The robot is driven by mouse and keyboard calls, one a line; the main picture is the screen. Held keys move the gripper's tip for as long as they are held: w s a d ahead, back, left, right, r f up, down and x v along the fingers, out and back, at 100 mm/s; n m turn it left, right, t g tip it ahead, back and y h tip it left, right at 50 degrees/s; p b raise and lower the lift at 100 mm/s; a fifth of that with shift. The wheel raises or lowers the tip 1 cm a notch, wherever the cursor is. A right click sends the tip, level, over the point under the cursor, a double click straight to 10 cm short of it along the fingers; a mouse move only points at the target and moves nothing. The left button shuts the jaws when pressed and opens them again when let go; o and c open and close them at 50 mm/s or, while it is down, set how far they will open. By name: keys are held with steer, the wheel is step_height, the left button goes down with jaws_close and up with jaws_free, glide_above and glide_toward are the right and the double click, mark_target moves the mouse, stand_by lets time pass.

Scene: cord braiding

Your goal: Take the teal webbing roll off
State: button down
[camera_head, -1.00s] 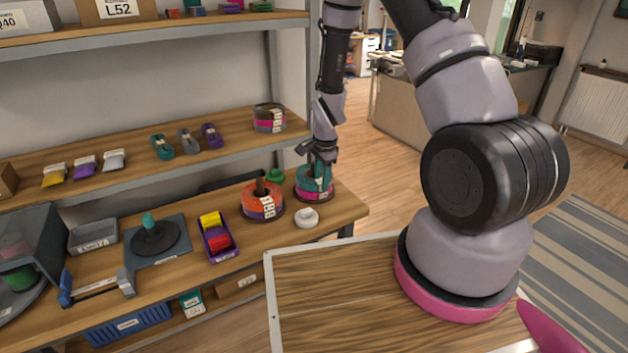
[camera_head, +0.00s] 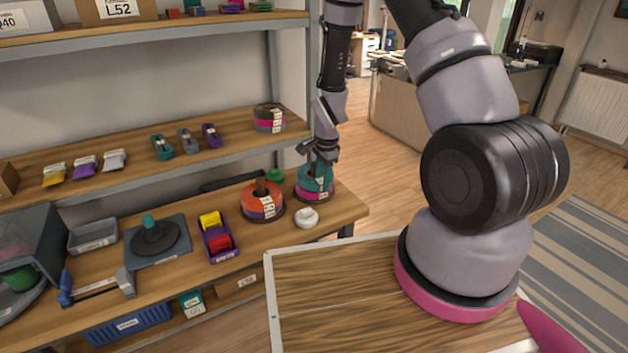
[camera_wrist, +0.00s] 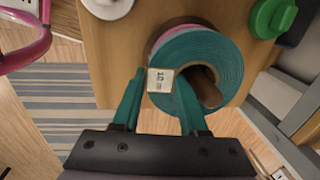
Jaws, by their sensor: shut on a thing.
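The teal webbing roll (camera_head: 319,182) is at the top of a stack near the right end of the workbench. A pink roll (camera_head: 314,195) lies beneath it. In the wrist view the teal roll (camera_wrist: 203,48) shows a white label and a dark brown post in its hole. My gripper (camera_head: 318,161) comes down on it from above. In the wrist view my gripper's teal fingers (camera_wrist: 160,92) straddle the near wall of the roll, one on the outer side and one toward the hole. They are shut on it. The fingertips are partly hidden by the roll.
An orange and purple roll stack (camera_head: 262,200) stands on a post just left. A white ring-like piece (camera_head: 306,218) lies in front, and a green knob-shaped piece (camera_head: 274,175) behind. A shelf with a grey and pink roll stack (camera_head: 269,118) overhangs at back left.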

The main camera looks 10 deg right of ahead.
steer(key=shift+s+d, duration=0.1)
steer(key=shift+s, duration=0.1)
stand_by(0.4)
steer(key=shift+r, duration=4.3)
